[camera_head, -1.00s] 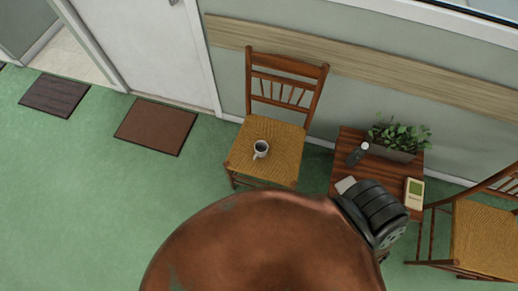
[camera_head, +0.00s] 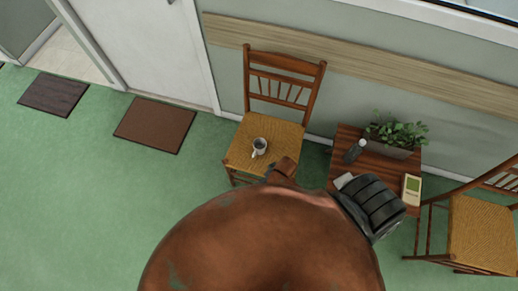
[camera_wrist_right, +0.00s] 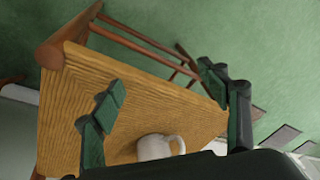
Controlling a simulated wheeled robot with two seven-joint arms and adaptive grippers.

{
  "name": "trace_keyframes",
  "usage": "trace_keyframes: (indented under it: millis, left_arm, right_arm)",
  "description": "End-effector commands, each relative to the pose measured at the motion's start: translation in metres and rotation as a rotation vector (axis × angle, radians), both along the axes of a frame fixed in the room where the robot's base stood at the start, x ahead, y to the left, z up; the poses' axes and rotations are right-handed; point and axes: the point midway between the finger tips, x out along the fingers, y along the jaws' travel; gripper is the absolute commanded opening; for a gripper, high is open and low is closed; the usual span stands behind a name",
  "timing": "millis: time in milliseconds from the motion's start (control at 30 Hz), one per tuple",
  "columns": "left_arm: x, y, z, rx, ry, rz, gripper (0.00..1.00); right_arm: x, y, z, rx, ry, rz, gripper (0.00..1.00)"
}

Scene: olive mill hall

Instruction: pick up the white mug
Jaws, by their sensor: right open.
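The white mug (camera_head: 259,147) stands upright on the woven seat of a wooden chair (camera_head: 262,130), its handle towards the lower left in the head view. In the right wrist view the mug (camera_wrist_right: 154,147) shows near the bottom, its lower part hidden behind my gripper's dark body. My right gripper (camera_wrist_right: 162,80) is open and empty, with its green-black fingers spread over the seat (camera_wrist_right: 150,95). The mug lies nearer the gripper's base than its fingertips in that picture, and I cannot tell the height gap. My left gripper is not in view.
A small wooden table (camera_head: 345,140) right of the chair holds a plant box (camera_head: 390,150), a dark bottle (camera_head: 354,151) and a beige device (camera_head: 411,189). Another chair (camera_head: 485,235) stands at the right. Green floor (camera_head: 90,210) at the left is clear except for two mats.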

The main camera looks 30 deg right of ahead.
Motion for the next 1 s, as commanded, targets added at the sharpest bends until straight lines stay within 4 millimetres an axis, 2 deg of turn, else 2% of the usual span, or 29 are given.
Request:
trace_keyframes:
  millis: [33,200,267,367,500,600,700,800,1000]
  left_arm:
    - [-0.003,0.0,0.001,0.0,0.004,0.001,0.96]
    - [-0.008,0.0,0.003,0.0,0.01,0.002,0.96]
    - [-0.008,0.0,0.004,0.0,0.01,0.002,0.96]
    - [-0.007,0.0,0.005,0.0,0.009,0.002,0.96]
    - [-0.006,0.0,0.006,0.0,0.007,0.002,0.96]
    - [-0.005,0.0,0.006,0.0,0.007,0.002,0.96]
    - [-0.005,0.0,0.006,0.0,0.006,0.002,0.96]
    - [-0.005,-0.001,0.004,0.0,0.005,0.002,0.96]
    - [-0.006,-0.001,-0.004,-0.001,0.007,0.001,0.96]
  right_arm:
    - [0.02,0.009,0.008,0.018,-0.002,-0.004,0.68]
    - [0.076,0.041,0.032,0.086,0.066,-0.091,0.68]
    - [0.091,0.043,0.042,0.087,0.111,-0.145,0.68]
    - [0.112,0.032,0.057,0.061,0.182,-0.26,0.68]
    - [0.133,0.0,0.076,-0.002,0.252,-0.438,0.68]
    - [0.15,-0.031,0.08,-0.036,0.265,-0.563,0.68]
    - [0.163,-0.051,0.082,-0.05,0.263,-0.645,0.68]
    - [0.167,-0.059,0.078,-0.055,0.265,-0.681,0.68]
    - [0.168,-0.06,0.056,-0.054,0.265,-0.686,0.68]
